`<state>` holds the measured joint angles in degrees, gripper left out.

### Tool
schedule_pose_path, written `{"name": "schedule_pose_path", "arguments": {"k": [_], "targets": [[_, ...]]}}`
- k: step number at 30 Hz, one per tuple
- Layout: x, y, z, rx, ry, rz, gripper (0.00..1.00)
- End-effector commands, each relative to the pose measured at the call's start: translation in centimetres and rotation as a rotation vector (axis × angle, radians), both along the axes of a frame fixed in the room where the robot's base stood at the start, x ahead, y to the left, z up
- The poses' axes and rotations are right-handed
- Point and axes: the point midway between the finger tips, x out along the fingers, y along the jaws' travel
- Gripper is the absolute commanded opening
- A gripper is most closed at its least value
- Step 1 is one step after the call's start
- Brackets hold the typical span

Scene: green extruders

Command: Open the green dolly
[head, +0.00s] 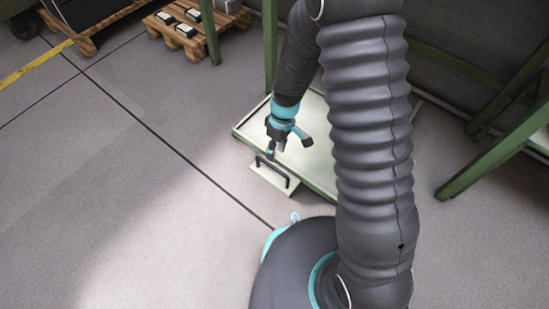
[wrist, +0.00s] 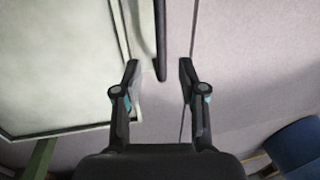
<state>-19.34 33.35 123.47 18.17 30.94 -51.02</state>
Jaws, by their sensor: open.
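The green dolly (head: 255,121) is a low, flat piece with a pale top and green rim, on the floor under a green frame. A small pale panel (head: 265,178) with a black bar handle (head: 287,182) is at its front edge. My gripper (head: 286,147) is just above the handle in the head view. In the wrist view my gripper (wrist: 160,66) is open, and the black handle (wrist: 160,45) runs between its fingertips. The dolly's pale top (wrist: 60,65) fills the left of that view. My arm hides the dolly's right part.
Green frame legs (head: 269,45) rise behind the dolly, and another green beam (head: 490,160) slants at the right. Wooden pallets (head: 200,35) stand at the back left. The grey floor (head: 130,190) to the left is clear.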

Motion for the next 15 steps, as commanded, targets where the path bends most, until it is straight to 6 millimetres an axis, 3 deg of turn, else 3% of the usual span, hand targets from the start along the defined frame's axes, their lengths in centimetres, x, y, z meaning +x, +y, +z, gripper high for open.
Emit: {"name": "schedule_pose_path", "arguments": {"k": [6, 15], "targets": [[0.7, -0.4, 3.9, 0.001, -0.004, 0.000, 0.41], [0.9, -0.7, 5.7, -0.001, 0.001, 0.000, 0.41]]}}
